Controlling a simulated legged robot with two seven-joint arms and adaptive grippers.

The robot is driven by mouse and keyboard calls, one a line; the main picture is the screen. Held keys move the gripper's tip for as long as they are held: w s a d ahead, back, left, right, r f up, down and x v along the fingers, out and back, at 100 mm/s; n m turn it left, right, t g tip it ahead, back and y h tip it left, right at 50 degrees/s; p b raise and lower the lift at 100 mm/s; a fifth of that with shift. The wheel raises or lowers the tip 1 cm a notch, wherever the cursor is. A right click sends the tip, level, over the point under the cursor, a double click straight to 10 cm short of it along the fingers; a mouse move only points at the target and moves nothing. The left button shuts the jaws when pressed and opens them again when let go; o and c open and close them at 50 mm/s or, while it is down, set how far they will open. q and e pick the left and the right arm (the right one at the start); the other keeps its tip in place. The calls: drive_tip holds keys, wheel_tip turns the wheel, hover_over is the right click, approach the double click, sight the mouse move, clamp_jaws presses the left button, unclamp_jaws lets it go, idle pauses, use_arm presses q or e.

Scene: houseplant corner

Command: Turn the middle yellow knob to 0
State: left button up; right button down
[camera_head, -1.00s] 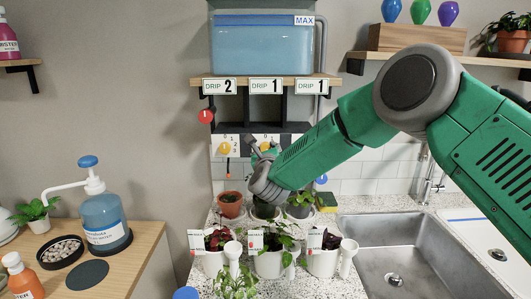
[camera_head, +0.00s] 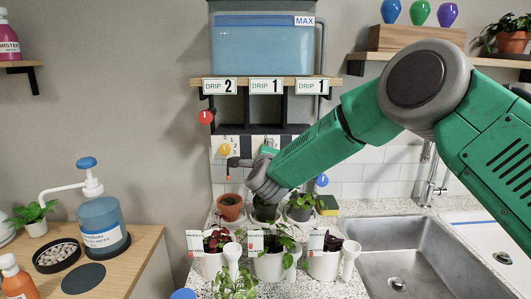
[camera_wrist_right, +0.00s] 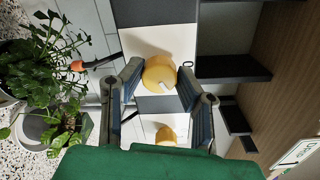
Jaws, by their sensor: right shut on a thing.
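In the wrist view, the middle yellow knob (camera_wrist_right: 159,71) sits on a white panel between the two fingertips of my right gripper (camera_head: 252,158). The gripper is shut on it, one finger at each side. In the head view my gripper hides this knob, so its dial setting cannot be read. The left yellow knob (camera_head: 224,150) shows beside the gripper, with digits on its panel. Another yellow knob (camera_wrist_right: 166,134) shows lower in the wrist view, partly cut off by my green arm. My left gripper is in neither view.
Above are a blue water tank (camera_head: 262,48) and DRIP signs reading 2, 1, 1. Below stand a terracotta pot (camera_head: 230,207) and several potted plants, close under my gripper. A steel sink (camera_head: 395,255) lies right; a pump bottle (camera_head: 100,225) stands left.

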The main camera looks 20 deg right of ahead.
drive_tip(key=shift+s+a+f+n+h+p, duration=0.15)
drive_tip(key=shift+n+p, duration=0.35)
drive_tip(key=shift+n, duration=1.5)
drive_tip(key=shift+w+d+f+n+h+p, duration=0.15)
drive_tip(key=shift+n+p, duration=0.3)
drive_tip(key=shift+n, duration=1.55)
drive_tip(key=shift+s+a+f+n+p, duration=0.15)
drive_tip(key=shift+n+p, duration=0.35)
drive_tip(key=shift+n, duration=1.5)
drive_tip(key=shift+f, duration=0.1)
drive_tip(key=c, duration=1.2)
unclamp_jaws()
drive_tip(key=shift+w, duration=0.2)
drive_tip(key=shift+r, duration=0.2)
drive_tip(key=v, duration=1.2)
